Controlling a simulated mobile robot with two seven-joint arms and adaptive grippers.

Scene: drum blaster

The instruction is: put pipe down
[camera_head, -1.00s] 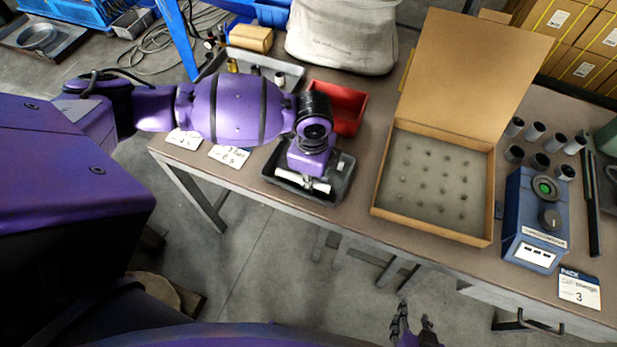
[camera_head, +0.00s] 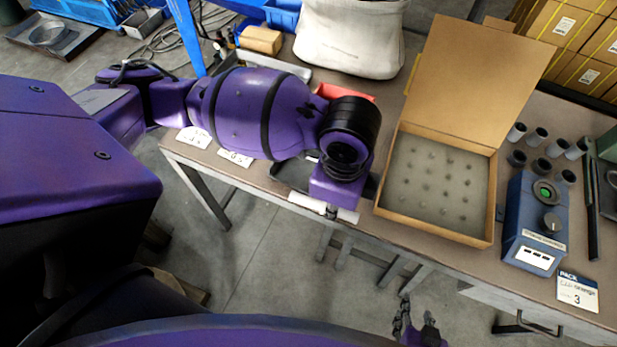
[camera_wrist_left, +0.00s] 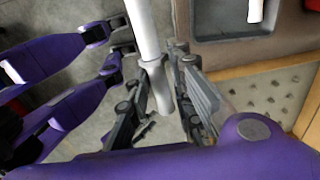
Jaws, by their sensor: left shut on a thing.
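My left gripper (camera_wrist_left: 165,85) is shut on a white pipe (camera_wrist_left: 146,30) in the left wrist view. In the head view my left wrist hides most of that gripper, and the pipe (camera_head: 308,202) shows as a white bar sticking out on both sides below it. The pipe appears above the table's front edge, in front of the black tray (camera_head: 290,174). My right gripper (camera_head: 416,318) is at the bottom of the head view, over the floor, with its fingers apart and empty.
An open cardboard box (camera_head: 438,225) with a grey foam bed of pegs stands to the right. A blue device (camera_head: 534,225) and several grey cylinders (camera_head: 541,165) are farther right. A red bin (camera_head: 343,92) sits behind my left wrist, partly hidden.

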